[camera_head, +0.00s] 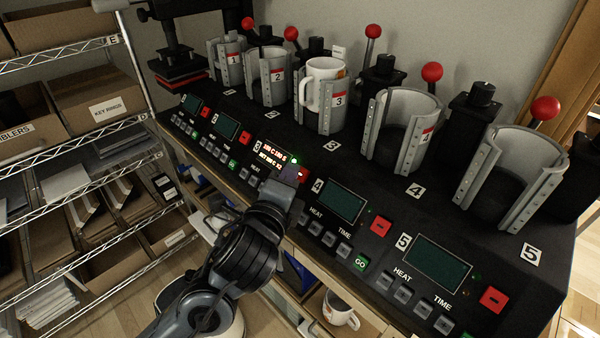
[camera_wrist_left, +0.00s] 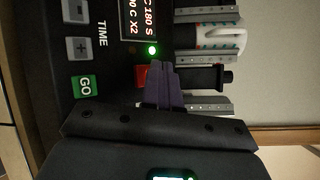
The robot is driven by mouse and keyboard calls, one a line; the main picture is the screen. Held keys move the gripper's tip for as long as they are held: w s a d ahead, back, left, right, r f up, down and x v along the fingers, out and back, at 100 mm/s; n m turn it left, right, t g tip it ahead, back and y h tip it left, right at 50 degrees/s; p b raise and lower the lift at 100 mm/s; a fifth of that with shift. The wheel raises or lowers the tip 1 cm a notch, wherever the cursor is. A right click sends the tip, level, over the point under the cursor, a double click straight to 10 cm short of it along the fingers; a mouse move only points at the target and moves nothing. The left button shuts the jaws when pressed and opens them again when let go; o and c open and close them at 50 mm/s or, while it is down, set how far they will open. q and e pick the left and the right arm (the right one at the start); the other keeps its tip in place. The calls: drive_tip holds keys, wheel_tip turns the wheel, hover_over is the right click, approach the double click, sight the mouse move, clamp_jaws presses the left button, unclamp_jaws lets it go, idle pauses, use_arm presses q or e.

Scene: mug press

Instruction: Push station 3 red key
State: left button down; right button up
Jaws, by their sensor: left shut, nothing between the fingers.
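The station 3 red key (camera_head: 303,174) sits just right of the lit station 3 display (camera_head: 271,154) on the black press console. My left gripper (camera_head: 294,173) is shut and empty, its fingertips right at that key and covering part of it. In the left wrist view the red key (camera_wrist_left: 141,76) shows partly beside the closed purple-grey fingers (camera_wrist_left: 163,82). I cannot tell whether they touch it. A green light (camera_wrist_left: 152,50) is on beside the display. A white mug (camera_head: 322,88) sits in the station 3 clamp (camera_head: 327,116). My right gripper is not in view.
The station 4 red key (camera_head: 381,226) and station 5 red key (camera_head: 493,299) are farther right; their displays are dark. Other clamps stand empty behind the panel. Red-knobbed levers (camera_head: 432,72) rise at the back. A wire shelf (camera_head: 75,150) with boxes stands left.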

use_arm(q)
drive_tip(key=shift+w+d+f+b, duration=0.2)
drive_tip(key=shift+d+f+b, duration=0.05)
drive_tip(key=shift+f+b, duration=0.15)
idle(0.3)
drive_tip(key=shift+r, duration=0.15)
drive_tip(key=shift+s+a+r+p, duration=0.35)
drive_tip(key=shift+a+r+p, duration=0.05)
drive_tip(key=shift+r+p, duration=0.15)
drive_tip(key=shift+s+a, duration=0.1)
drive_tip(key=shift+a, duration=0.05)
drive_tip(key=shift+r, duration=0.15)
drive_tip(key=shift+s+a+r+p, duration=0.7)
drive_tip(key=shift+a+r+p, duration=0.15)
drive_tip(key=shift+r+p, duration=0.25)
drive_tip(key=shift+s+a+r+p, duration=0.7)
drive_tip(key=shift+a+r+p, duration=0.15)
drive_tip(key=shift+p, duration=0.3)
